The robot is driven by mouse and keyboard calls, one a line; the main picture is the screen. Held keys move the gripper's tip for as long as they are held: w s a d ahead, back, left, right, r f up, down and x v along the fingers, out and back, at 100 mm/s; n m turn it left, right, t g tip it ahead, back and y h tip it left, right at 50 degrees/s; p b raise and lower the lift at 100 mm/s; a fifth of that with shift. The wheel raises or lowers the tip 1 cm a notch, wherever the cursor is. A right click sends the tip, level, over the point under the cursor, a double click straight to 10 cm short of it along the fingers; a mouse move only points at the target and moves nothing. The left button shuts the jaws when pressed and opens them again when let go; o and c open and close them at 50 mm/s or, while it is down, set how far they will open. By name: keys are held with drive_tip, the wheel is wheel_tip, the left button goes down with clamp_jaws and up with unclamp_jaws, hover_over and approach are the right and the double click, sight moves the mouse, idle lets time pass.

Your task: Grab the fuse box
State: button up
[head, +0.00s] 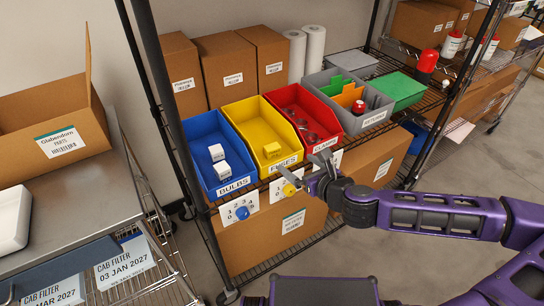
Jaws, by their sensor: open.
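A small white and yellow box (272,150), which I take for the fuse box, sits in the front part of the yellow bin (246,119) labelled FUSES. My gripper (306,170) is open and appears empty. It is in front of the shelf, to the right of and a little below the box in the picture, near the front labels of the yellow and red bins. It looks apart from the box, but its depth is hard to tell.
A blue bin (198,131) labelled BULBS holds two white boxes. A red bin (322,112) holds several ring clamps. A grey RETURNS bin (375,110) holds a red and white can. A shelf post (163,90) stands left. Cartons fill the shelf below.

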drive_tip(key=b, duration=0.4)
approach(274, 148)
drive_tip(key=x, duration=0.4)
drive_tip(key=shift+w+a+f, duration=0.1)
drive_tip(key=shift+w+a, duration=0.1)
drive_tip(key=shift+a, duration=0.15)
drive_tip(key=shift+b+x, duration=0.5)
drive_tip(key=shift+x, duration=2.4)
drive_tip(key=shift+d, duration=0.15)
drive_tip(key=c, duration=1.5)
